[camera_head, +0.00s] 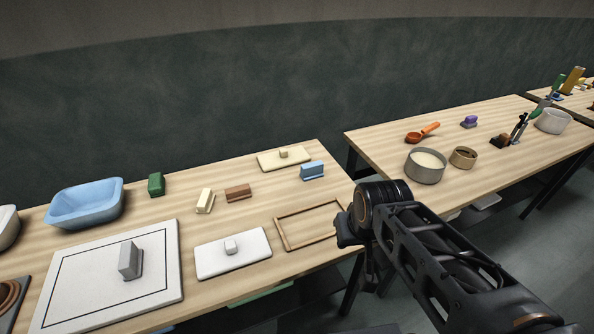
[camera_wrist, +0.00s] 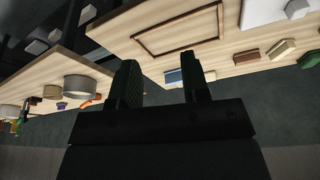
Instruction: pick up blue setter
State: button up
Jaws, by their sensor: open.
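The blue setter (camera_head: 312,170) is a small light blue block with a ledge along its base. It stands on the near table, toward its right end, just right of a cream slab (camera_head: 270,162). In the wrist view the setter (camera_wrist: 174,77) shows in the gap between the fingers, close to the right finger, which hides part of it. My gripper (camera_wrist: 161,65) is open, with nothing between its fingers that touches them. In the head view my arm's end hangs at the table's right end, nearer the camera than the setter and apart from it.
A wooden frame (camera_head: 278,234) lies in front of the setter. Brown (camera_head: 238,193), cream (camera_head: 205,201) and green (camera_head: 156,184) blocks stand to its left. A white slab (camera_head: 215,264) is nearer. A gap separates the right table (camera_head: 390,150), which holds a grey pot (camera_head: 424,175).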

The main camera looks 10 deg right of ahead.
aim_at(311, 171)
jog(key=u, duration=0.05)
jog(key=i, duration=0.45)
jog(key=u, duration=1.2)
jog(key=k, duration=0.9)
jog(key=z, duration=0.3)
jog(key=i, duration=0.85)
jog(key=u, duration=0.05)
